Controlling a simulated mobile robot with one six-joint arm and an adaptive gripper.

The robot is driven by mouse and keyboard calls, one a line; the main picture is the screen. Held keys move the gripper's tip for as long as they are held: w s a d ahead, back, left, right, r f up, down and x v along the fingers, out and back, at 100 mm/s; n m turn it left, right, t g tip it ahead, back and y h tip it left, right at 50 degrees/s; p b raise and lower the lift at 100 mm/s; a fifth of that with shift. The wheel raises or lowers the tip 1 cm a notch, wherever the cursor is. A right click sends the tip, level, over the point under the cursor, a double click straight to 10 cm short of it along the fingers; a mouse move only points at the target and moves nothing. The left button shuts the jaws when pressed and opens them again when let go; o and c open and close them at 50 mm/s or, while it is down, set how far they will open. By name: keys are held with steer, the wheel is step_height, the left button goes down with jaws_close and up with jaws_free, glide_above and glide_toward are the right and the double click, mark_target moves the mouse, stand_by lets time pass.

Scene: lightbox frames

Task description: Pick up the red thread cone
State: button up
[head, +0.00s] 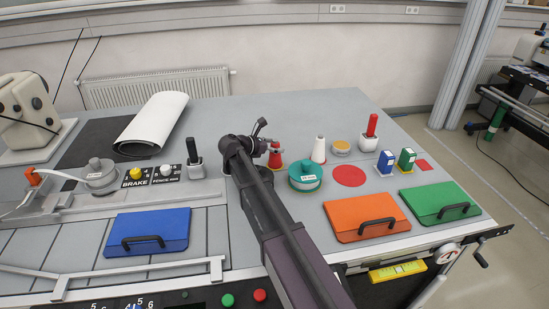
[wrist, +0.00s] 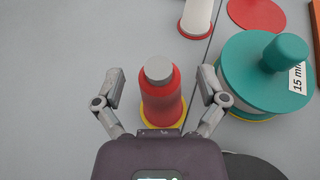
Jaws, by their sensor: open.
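The red thread cone (wrist: 160,100) stands on the grey table with a grey top and a yellow base rim. In the wrist view it lies between the two fingers of my gripper (wrist: 162,76). The fingers are open, with a visible gap on each side of the cone. In the head view the red cone (head: 275,157) shows just right of my gripper (head: 264,138), partly hidden by it.
A teal weight with a knob (wrist: 270,75) stands close to the right, near my right finger. A white cone (head: 319,150) and a flat red disc (head: 349,176) lie beyond. Orange (head: 350,217) and blue (head: 165,229) cases lie nearer the front. Table left of the cone is clear in the wrist view.

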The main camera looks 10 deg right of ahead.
stand_by(0.4)
jaws_close()
steer(key=shift+r, duration=0.15)
step_height(320, 180, up, 10)
steer(key=p, duration=1)
stand_by(0.8)
